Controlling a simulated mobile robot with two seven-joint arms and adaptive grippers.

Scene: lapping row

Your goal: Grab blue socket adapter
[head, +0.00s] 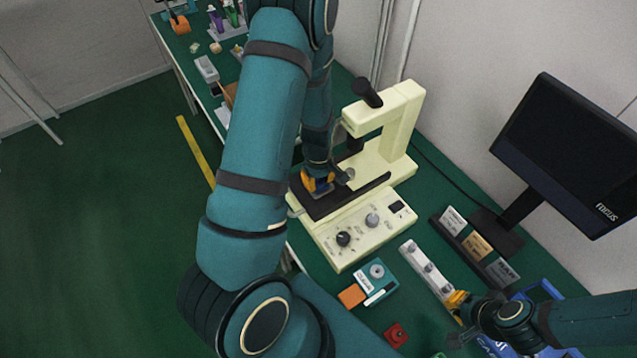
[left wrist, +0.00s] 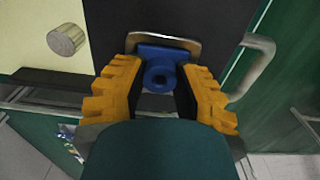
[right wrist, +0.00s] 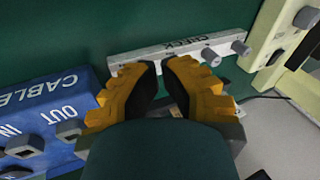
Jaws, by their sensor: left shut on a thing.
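The blue socket adapter (left wrist: 160,66) shows in the left wrist view between the two orange fingers of my left gripper (left wrist: 160,82). It has a round collar with a dark hole facing the camera, and a metal loop lies behind it. The left gripper is shut on it. In the head view this gripper (head: 318,182) is at the dark bed of the cream machine (head: 352,228), and the adapter is mostly hidden there. My right gripper (head: 458,298) is by the grey CHECK rail (head: 425,268). Its fingertips are close together with a narrow gap in the right wrist view (right wrist: 160,68).
The blue CABLE box (right wrist: 50,110) is beside the right gripper. A teal card holder (head: 378,282), an orange block (head: 351,296) and a red block (head: 396,335) lie on the green bench. A monitor (head: 565,150) and a label rack (head: 475,247) stand at the right.

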